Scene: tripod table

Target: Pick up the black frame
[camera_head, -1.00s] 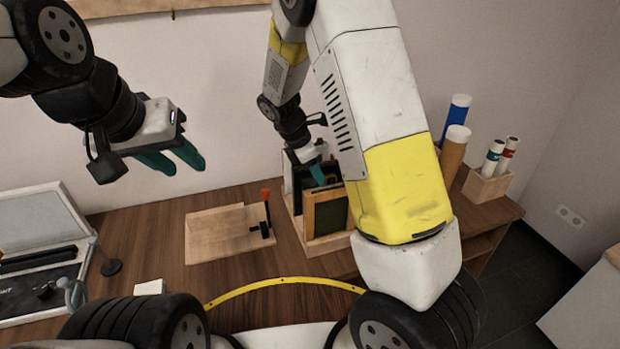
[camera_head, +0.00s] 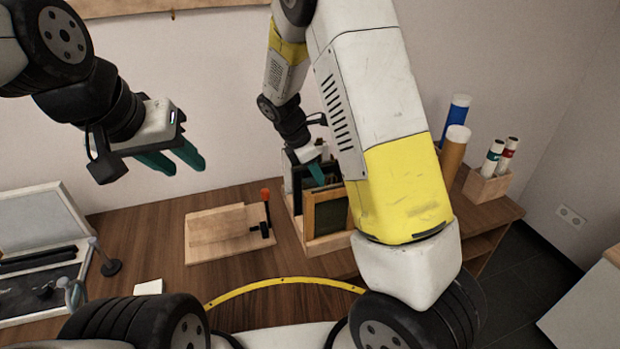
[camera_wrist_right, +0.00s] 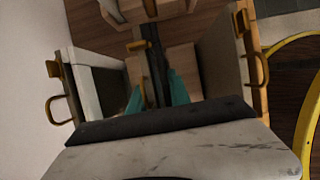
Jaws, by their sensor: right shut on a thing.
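The black frame (camera_wrist_right: 155,68) stands on edge between the teal fingers of my right gripper (camera_wrist_right: 155,94) in the right wrist view. That gripper is shut on its upper edge. In the head view the black frame (camera_head: 302,177) is a dark panel in the wooden rack (camera_head: 291,222), partly hidden by the wooden-edged green frame and my gripper. My right gripper (camera_head: 316,173) reaches down into the rack from above. My left gripper (camera_head: 172,158) is open and empty in the air at the left, well away from the rack.
The green frame (camera_head: 328,212) stands at the rack's front. A wooden board (camera_head: 215,236) and an orange-handled tool (camera_head: 266,210) lie left of the rack. Several tubes stand at the right, some in a small holder (camera_head: 484,188). An open case (camera_head: 42,235) is at far left.

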